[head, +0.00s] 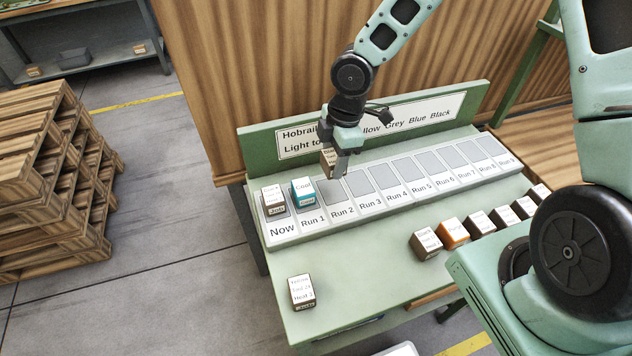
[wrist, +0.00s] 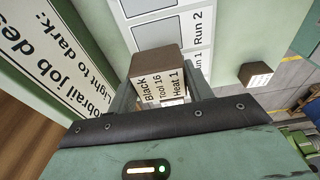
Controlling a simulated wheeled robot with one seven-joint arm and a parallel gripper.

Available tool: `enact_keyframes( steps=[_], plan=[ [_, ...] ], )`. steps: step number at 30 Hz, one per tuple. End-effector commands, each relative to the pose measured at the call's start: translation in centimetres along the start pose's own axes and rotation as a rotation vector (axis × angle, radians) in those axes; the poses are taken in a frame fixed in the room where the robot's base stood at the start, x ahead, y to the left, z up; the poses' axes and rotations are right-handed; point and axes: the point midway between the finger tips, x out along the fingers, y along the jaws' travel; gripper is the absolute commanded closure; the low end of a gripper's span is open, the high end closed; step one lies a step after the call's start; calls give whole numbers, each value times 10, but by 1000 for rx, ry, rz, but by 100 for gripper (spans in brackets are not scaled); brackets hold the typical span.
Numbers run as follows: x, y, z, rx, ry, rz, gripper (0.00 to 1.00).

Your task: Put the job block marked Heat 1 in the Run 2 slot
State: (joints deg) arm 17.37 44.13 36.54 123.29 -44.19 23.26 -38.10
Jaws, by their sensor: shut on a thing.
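My gripper (head: 338,166) is shut on a brown block (head: 327,158) with a white label. In the wrist view the held block (wrist: 160,85) reads "Black, Tool 16, Heat 1". It is above the slot tray, over the back of the Run 2 area; the exact height is hard to tell. The Run 2 slot (head: 333,195) shows grey and holds no block, partly behind the gripper. The Run 2 label also shows in the wrist view (wrist: 200,28). A teal block marked "Coat" (head: 304,193) sits in Run 1, and a brown white-labelled block (head: 273,200) sits in Now.
Slots Run 3 (head: 361,181) to Run 9 look empty. A sign board (head: 378,125) stands behind the tray. A brown Heat 3 block (head: 302,291) lies at the bench's front left. Several blocks, one orange (head: 453,233), line the right side. Bench (head: 365,270) between is clear.

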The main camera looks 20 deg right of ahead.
Motion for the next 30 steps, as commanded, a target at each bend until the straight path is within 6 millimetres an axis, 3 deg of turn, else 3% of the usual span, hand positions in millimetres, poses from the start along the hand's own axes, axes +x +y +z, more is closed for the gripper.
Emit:
enact_keyframes(
  steps=[3, 15, 29, 30],
  plan=[
    [19, 0, 1, -3, 0, -1, 73],
    [66, 0, 9, -1, -1, 0, 73],
    [76, 0, 11, -1, -1, 2, 73],
    [74, 0, 11, -1, 0, 3, 38]
  ],
)
